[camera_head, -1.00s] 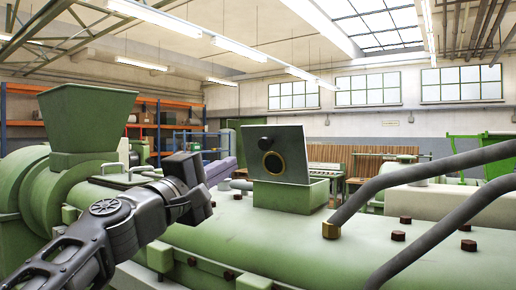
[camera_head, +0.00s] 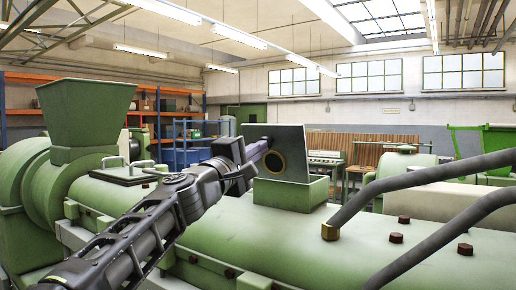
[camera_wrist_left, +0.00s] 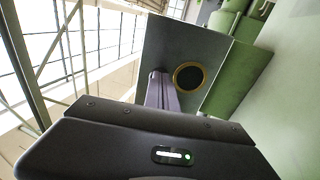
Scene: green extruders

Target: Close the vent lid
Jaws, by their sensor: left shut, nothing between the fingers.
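The vent lid (camera_head: 290,142) is a grey square plate standing open, nearly upright, on a green vent box (camera_head: 291,193). It has a dark round hole with a brass-coloured ring, and also shows in the left wrist view (camera_wrist_left: 190,38). My left gripper (camera_head: 261,149) is shut and empty at the lid's left part, its fingertips beside the ring. The fingers also show in the left wrist view (camera_wrist_left: 162,92), overlapping the lid's face; I cannot tell whether they touch it. My right gripper is not in view.
The box sits on a long green extruder body (camera_head: 285,235) with bolts. Thick grey pipes (camera_head: 430,185) rise at right. A green hopper (camera_head: 85,115) stands at left. The space above the lid is clear.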

